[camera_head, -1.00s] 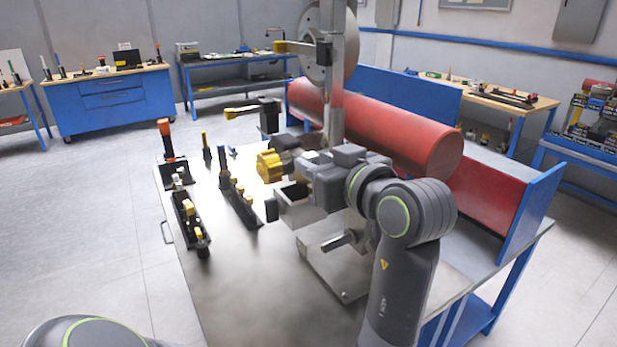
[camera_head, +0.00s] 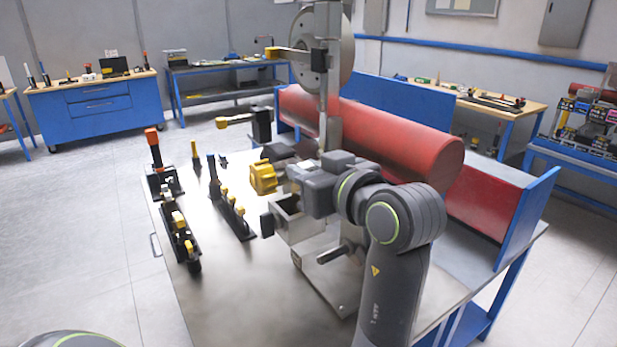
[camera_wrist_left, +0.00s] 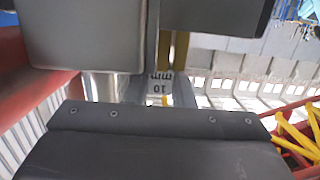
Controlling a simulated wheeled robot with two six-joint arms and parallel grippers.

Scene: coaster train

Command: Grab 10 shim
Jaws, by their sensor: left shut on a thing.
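My left gripper (camera_head: 296,178) is at the metal stand (camera_head: 333,120) on the near bench, beside a yellow knob (camera_head: 263,177). In the left wrist view a pale plate marked 10 and mm, the 10 shim (camera_wrist_left: 157,86), shows in the narrow gap between dark and grey blocks. The gripper is shut on it. Most of the shim is hidden by these blocks. In the head view I cannot make out the shim. My right gripper is not in view.
Black racks with yellow-topped pieces (camera_head: 180,222) stand at the bench's left. An orange-topped tool (camera_head: 153,138) stands behind them. A large red cylinder (camera_head: 390,145) lies behind my arm. The bench's front left (camera_head: 225,290) is clear.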

